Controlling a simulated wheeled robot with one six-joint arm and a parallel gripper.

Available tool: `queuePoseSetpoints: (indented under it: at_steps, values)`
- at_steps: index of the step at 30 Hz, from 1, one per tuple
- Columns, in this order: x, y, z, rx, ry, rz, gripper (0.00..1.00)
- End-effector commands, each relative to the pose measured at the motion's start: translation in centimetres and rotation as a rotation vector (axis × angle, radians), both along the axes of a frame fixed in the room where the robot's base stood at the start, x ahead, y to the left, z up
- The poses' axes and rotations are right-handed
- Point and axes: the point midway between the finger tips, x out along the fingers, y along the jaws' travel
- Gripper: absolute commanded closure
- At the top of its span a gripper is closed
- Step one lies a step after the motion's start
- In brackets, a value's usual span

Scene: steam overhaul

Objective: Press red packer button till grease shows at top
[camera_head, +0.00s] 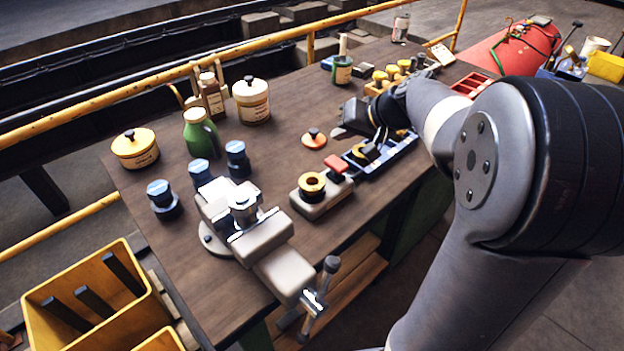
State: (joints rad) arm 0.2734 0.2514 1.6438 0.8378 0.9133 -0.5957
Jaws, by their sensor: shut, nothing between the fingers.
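The packer is a grey block (309,206) on the wooden bench, with a yellow ring (312,184) around a dark centre on top. Its red button (336,163) sits at the block's back right end. No grease can be made out at the ring from here. My gripper (340,131) is above the bench, behind the button and apart from it in the picture. Its dark fingers are shut and look empty. My arm comes in from the right.
A blue tray (397,161) with dark and yellow parts lies right of the packer. An orange lid (314,141) with a black knob lies behind it. A vise (262,236) stands at front left. Bottles and tins stand at the left; yellow-topped parts stand at the back.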

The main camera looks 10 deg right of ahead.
Motion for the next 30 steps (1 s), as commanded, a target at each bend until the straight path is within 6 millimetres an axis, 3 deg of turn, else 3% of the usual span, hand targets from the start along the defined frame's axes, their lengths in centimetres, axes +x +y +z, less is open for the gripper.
queuePoseSetpoints:
  at_steps: [5, 16, 30]
  values:
    - [0.0, 0.0, 0.2, 0.000, 0.000, 0.000, 1.00]
    - [0.0, 0.0, 4.0, -0.001, 0.000, 0.001, 1.00]
    - [0.0, 0.0, 3.5, 0.000, 0.000, 0.000, 1.00]
